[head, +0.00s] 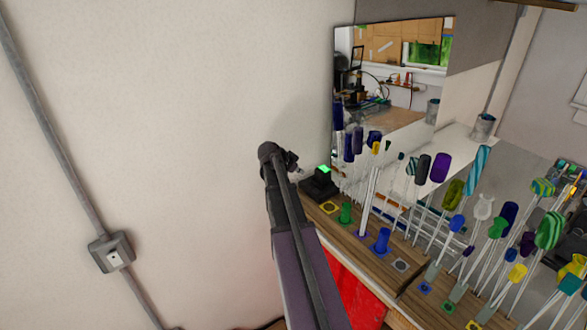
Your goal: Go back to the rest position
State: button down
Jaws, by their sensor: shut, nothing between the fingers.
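My arm rises from the bottom middle of the head view and bends at a dark joint near the wall. My gripper (297,170) shows small just past that joint, left of the black device with a green light (319,185). It looks shut and empty, apart from the rods. Its fingers are too small to see in detail. Several glass rods with coloured heads, among them a purple one (441,167) and a blue striped one (478,170), stand upright to the right on a wooden bench (333,218).
Coloured square markers and short holders, one green (346,213) and one blue (381,240), line the bench edge. A mirror (400,105) and a metal cup (483,126) are behind. A red panel (352,287) is below. The wall at left is bare except for a pipe and outlet box (111,252).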

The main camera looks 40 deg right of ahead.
dwell(0.3)
jog(key=s+a+f+n+t+y+b, duration=0.15)
jog(key=a+f+n+b, duration=0.25)
jog(key=a+f+b, duration=0.55)
jog(key=s+a+f+n+g+y+b, duration=0.1)
jog(key=s+a+f+n+y+b, duration=0.3)
jog(key=a, duration=1.1)
jog(key=s+a+f+n+y+b, duration=0.1)
jog(key=s+a+f+n+b, duration=0.1)
jog(key=a+f, duration=0.3)
jog(key=s+a+f+n+y+b, duration=0.1)
jog(key=s+a+f+n+b, duration=0.2)
jog(key=a, duration=0.6)
jog(key=s+a+f+n+y+b, duration=0.1)
jog(key=s+a+f+n+b, duration=0.2)
jog(key=a+f+n, duration=0.3)
jog(key=shift+a+f+b, duration=0.35)
jog(key=shift+a+b, duration=0.25)
jog(key=shift+b, duration=0.05)
jog(key=shift+w+y, duration=0.1)
jog(key=shift+y, duration=0.15)
